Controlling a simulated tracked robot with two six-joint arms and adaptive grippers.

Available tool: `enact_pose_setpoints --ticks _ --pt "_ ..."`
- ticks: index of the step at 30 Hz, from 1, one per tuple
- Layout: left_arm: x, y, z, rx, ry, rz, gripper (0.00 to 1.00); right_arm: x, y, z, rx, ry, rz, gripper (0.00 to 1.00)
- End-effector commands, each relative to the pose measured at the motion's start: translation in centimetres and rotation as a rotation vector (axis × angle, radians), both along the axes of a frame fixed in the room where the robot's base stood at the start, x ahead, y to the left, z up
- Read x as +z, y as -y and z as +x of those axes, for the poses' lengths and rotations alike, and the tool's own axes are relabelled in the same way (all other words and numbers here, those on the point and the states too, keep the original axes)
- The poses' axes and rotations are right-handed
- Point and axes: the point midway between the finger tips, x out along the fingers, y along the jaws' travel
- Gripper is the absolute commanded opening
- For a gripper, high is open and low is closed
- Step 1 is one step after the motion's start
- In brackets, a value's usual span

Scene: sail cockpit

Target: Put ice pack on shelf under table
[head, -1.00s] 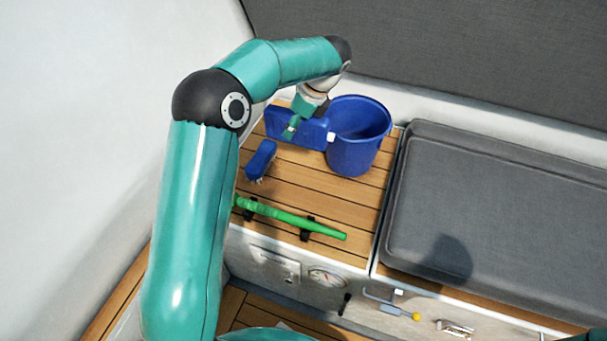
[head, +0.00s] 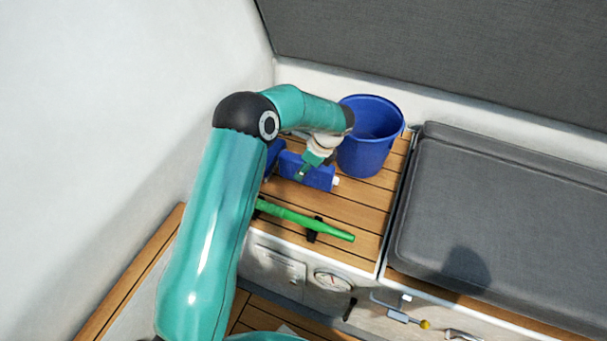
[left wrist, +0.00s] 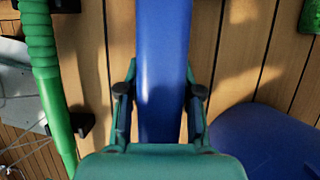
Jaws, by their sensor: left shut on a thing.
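The ice pack (head: 318,178) is a flat blue block with a white cap at its right end. My left gripper (head: 303,174) is shut on it and holds it over the wooden slatted bench, in front of the blue bucket. In the left wrist view, the ice pack (left wrist: 162,50) runs between the two fingers of the left gripper (left wrist: 162,92). I cannot tell how high it is above the slats. No table with a shelf under it can be made out. My right gripper is not in view.
A blue bucket (head: 368,140) stands behind the ice pack. A blue brush (head: 273,156) is partly hidden behind my left arm. A green handle (head: 305,219) lies in black clips near the bench's front edge. A grey cushion (head: 500,210) fills the right.

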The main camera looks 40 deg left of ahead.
Motion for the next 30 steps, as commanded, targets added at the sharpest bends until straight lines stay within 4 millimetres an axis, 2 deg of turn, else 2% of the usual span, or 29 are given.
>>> enact_pose_setpoints --ticks 1,4,15,16,20,30 --pt "-0.9 0.0 0.0 0.001 -0.002 0.001 0.0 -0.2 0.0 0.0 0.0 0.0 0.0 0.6" --pt "-2.0 -0.1 0.0 0.0 0.0 0.001 0.0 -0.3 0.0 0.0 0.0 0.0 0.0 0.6" --pt "-2.4 -0.1 0.0 0.002 0.001 0.001 0.0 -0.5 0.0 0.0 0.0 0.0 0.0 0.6" --pt "-2.5 -0.1 -0.1 0.001 -0.001 0.001 0.36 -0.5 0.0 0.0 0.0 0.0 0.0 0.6" --pt "-2.4 -0.1 -0.1 0.001 -0.001 0.001 0.58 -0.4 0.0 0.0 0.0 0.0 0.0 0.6" --pt "-2.2 -0.1 -0.1 0.002 0.0 0.001 0.6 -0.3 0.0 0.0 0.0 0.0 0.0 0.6"
